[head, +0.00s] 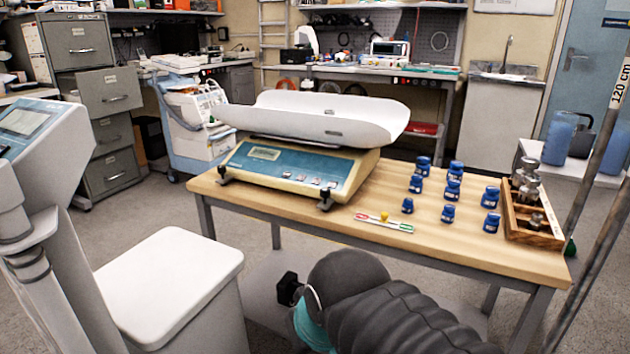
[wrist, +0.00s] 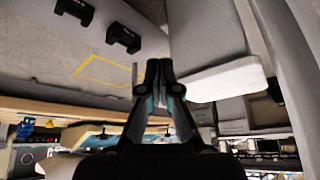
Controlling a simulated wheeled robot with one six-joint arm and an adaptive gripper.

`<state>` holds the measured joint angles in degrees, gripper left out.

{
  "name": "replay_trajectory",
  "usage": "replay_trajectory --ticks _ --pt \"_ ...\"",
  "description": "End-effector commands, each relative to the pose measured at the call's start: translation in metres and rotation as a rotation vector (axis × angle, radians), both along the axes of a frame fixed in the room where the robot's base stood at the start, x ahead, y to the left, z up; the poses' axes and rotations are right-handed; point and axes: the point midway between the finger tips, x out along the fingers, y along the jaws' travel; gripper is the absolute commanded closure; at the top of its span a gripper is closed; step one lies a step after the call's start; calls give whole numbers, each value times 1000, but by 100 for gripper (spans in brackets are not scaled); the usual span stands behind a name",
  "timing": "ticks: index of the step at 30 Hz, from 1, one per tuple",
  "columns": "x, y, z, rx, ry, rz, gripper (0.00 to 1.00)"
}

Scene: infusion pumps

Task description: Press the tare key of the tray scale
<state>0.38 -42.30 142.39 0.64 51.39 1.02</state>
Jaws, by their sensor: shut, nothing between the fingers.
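The tray scale (head: 298,172) stands on the left part of a wooden table (head: 470,250) in the head view. It has a white curved weighing tray (head: 320,118) on top and a blue sloped front panel with a small display (head: 265,153) and a row of small keys (head: 308,180). The key labels are too small to read, so I cannot tell which is tare. My gripper (wrist: 158,75) is shut and empty in the wrist view, its fingertips together. In the head view my arm is low in front of the table, and the fingertips are not visible there. The gripper is apart from the scale.
A small level strip with a yellow knob (head: 384,221) lies near the front edge. A white cabinet (head: 170,280) stands at front left, and a pole (head: 600,130) at right.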

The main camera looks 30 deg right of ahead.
Motion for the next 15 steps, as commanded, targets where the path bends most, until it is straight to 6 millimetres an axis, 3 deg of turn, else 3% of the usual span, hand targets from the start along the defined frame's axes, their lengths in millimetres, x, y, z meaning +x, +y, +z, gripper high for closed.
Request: replay_trajectory --ticks 5,11,15 --pt "46 -2 29 140 -38 -181 100" --pt "139 -24 80 436 -115 -543 100" --pt "206 -55 111 659 -172 -794 100"
